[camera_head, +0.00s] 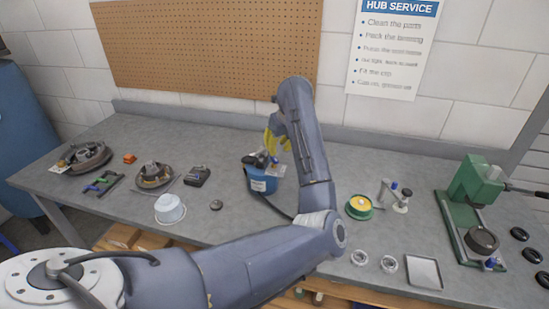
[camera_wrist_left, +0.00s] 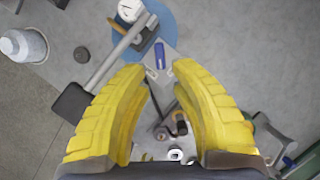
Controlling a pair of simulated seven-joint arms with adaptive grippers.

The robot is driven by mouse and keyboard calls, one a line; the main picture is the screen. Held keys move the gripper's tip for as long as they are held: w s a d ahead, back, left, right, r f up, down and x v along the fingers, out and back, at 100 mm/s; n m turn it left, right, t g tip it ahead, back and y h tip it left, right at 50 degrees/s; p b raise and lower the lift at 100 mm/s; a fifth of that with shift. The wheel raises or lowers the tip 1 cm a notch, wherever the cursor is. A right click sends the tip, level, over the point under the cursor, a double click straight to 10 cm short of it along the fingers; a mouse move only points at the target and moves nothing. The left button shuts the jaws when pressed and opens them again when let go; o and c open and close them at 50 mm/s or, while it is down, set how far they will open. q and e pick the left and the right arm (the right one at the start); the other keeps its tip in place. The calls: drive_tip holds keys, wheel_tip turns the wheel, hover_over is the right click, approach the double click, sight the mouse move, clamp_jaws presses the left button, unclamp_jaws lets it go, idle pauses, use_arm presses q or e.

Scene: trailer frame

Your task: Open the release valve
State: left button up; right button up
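A blue pot (camera_head: 262,184) with dark and grey fittings on top stands on the bench in the head view. In the left wrist view, its blue round body (camera_wrist_left: 161,17) shows at the top, with a grey bar ending in a black grip (camera_wrist_left: 72,103) across it. A small blue lever (camera_wrist_left: 160,56) sits on a grey block; I cannot tell for sure that it is the release valve. My left gripper (camera_head: 272,142) has yellow fingers above the pot. Its fingertips (camera_wrist_left: 165,71) are apart, with the blue lever just beyond them. My right gripper is not in view.
A white tub (camera_head: 170,209), a dark box (camera_head: 197,175) and round hub parts (camera_head: 154,176) lie left of the pot. A green-and-yellow round tin (camera_head: 359,207) and a green press (camera_head: 470,205) stand to the right.

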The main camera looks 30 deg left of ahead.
sight(274, 158)
use_arm(q)
drive_tip(key=shift+x, duration=3.3)
drive_tip(key=shift+c, duration=0.3)
clamp_jaws()
